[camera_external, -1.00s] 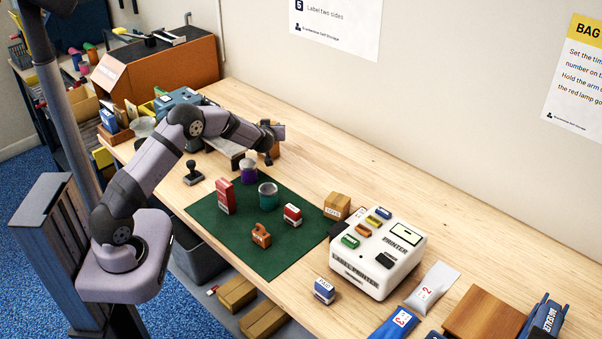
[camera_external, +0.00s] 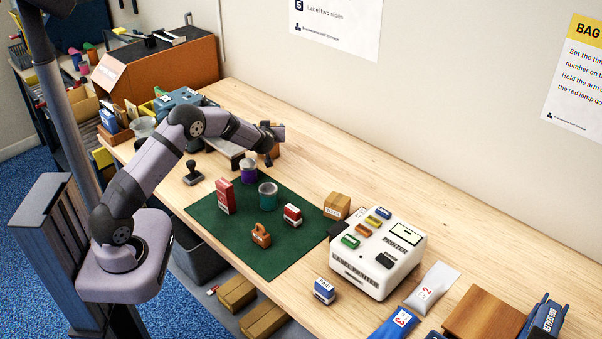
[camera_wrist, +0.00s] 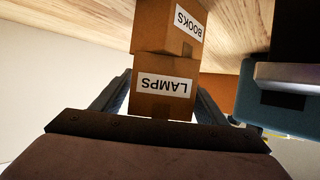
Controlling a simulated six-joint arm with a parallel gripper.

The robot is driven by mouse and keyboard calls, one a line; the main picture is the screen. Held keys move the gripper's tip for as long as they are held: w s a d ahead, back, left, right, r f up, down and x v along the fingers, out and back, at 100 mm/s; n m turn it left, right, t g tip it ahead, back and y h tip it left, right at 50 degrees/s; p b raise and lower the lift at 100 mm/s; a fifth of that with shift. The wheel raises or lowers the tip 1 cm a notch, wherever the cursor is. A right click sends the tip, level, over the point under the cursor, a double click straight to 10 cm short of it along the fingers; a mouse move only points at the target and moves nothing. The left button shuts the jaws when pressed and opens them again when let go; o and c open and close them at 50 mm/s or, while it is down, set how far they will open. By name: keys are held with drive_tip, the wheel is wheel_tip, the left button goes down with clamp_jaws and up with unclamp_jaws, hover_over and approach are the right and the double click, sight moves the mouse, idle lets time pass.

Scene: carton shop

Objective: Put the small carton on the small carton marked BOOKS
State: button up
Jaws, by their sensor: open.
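In the wrist view a brown small carton labelled LAMPS (camera_wrist: 151,106) sits between the fingers of my gripper (camera_wrist: 164,92). A second brown small carton, labelled BOOKS (camera_wrist: 152,24), is directly beyond it, on the wood table. The two cartons meet along an edge, and the LAMPS carton appears to rest on the BOOKS carton, turned slightly relative to it. My gripper is open, a finger on each side of the LAMPS carton. In the external view my gripper (camera_external: 270,155) is low at the far side of the table and mostly hides the cartons.
A grey and blue device (camera_wrist: 275,98) stands close to the right in the wrist view. A green mat (camera_external: 225,225) holds cans, stamps and a red box. Another brown carton (camera_external: 338,204) stands beside the white label printer (camera_external: 378,262).

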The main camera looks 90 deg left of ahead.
drive_tip(key=b+v, duration=0.1)
drive_tip(key=v, duration=1.1)
drive_tip(key=shift+b, duration=0.4)
